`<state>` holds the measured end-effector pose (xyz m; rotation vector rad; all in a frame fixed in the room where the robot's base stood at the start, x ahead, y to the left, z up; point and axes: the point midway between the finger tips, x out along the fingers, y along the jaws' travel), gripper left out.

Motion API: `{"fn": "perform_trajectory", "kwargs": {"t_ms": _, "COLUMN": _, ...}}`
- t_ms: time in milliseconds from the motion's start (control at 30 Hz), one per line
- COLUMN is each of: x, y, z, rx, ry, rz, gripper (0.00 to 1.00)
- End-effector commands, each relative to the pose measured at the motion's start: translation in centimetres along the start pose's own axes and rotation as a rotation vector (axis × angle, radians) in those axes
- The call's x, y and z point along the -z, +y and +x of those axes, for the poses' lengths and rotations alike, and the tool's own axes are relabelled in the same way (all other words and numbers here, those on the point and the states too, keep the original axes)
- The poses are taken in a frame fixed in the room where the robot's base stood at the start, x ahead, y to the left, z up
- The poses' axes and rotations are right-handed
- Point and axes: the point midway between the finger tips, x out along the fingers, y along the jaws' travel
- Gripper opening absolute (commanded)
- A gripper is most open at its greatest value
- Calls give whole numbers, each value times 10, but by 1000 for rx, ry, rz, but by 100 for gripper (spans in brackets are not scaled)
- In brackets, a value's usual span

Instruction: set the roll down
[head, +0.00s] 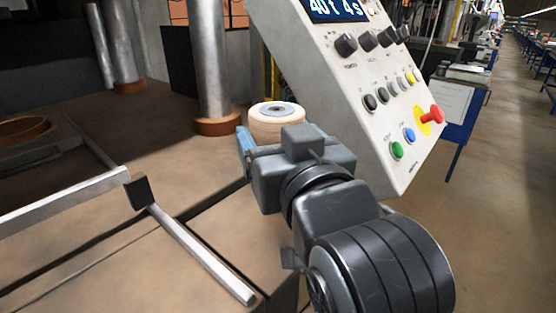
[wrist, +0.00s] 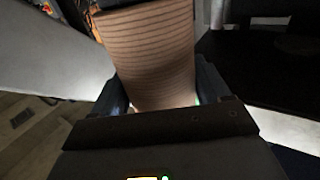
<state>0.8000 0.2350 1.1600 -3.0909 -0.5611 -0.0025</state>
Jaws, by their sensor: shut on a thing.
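The roll (head: 277,123) is a cream, ribbed cylinder with a grey disc and a dark hub on top. It shows upright in the head view, just beyond my gripper (head: 262,146). My gripper is shut on it, with a blue finger at its left side. In the wrist view the roll (wrist: 150,55) fills the space between the fingers of my gripper (wrist: 155,95). The roll's lower part is hidden behind my gripper in the head view, so I cannot tell whether it touches the surface below.
A slanted control panel (head: 345,95) with knobs and buttons stands close to the right of the roll. A steel column (head: 212,60) stands close behind left. A metal rail frame (head: 200,252) lies on the brown machine bed (head: 110,270). The bed has bare room between rail and column.

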Motion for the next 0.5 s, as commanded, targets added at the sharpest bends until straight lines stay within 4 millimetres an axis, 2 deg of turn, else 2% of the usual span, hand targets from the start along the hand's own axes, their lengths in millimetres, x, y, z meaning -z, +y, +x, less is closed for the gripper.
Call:
{"fn": "perform_trajectory", "kwargs": {"t_ms": 100, "x": -18, "y": 0, "z": 0, "rx": 0, "ry": -3, "rz": 0, "gripper": 25}}
{"fn": "perform_trajectory", "kwargs": {"t_ms": 200, "x": -28, "y": 0, "z": 0, "rx": 1, "ry": -2, "rz": -1, "gripper": 25}}
{"fn": "perform_trajectory", "kwargs": {"t_ms": 500, "x": -31, "y": 0, "z": 0, "rx": 0, "ry": 2, "rz": 0, "gripper": 25}}
